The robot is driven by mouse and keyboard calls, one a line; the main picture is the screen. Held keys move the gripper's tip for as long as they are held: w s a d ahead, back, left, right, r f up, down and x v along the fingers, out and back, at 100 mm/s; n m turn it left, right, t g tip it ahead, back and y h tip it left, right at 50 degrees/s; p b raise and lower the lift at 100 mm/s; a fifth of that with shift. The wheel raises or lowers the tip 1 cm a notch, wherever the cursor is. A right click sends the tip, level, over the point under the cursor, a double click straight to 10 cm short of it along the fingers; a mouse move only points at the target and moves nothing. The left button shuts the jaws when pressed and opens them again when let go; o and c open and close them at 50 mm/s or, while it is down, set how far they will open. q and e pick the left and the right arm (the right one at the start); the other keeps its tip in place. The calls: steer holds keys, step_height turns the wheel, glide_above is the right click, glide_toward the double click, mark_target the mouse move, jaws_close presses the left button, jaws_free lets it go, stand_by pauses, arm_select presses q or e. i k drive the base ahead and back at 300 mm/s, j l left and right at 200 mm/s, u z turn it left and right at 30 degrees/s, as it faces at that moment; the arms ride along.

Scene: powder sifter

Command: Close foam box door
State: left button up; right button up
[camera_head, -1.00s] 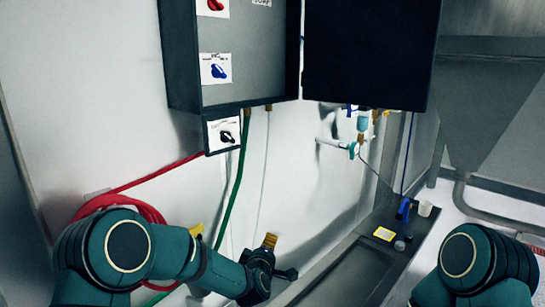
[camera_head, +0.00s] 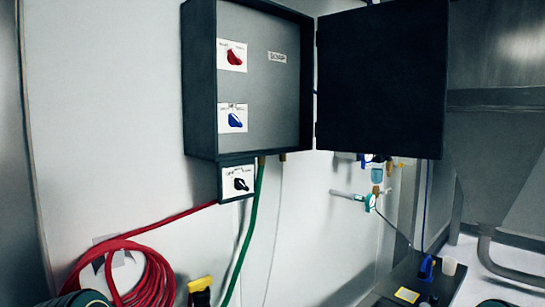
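The foam box (camera_head: 265,95) is a dark wall-mounted cabinet at the upper middle of the head view. Its grey inner panel shows a red knob (camera_head: 235,57) and a blue knob (camera_head: 236,120). The foam box door (camera_head: 380,85) is a black panel hinged on the box's right edge and stands wide open to the right. Neither of my grippers is in view.
A black knob (camera_head: 241,184) sits on a plate under the box. A red hose coil (camera_head: 140,280) hangs at the lower left, and a green hose (camera_head: 245,235) runs down from the box. Valves (camera_head: 370,200) are on the wall below the door. A dark ledge (camera_head: 420,285) holds small items.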

mark_target(383, 68)
steer(key=k+j+z, duration=0.1)
steer(key=z, duration=0.25)
steer(key=k+j+z, duration=0.1)
steer(key=j+z, duration=0.2)
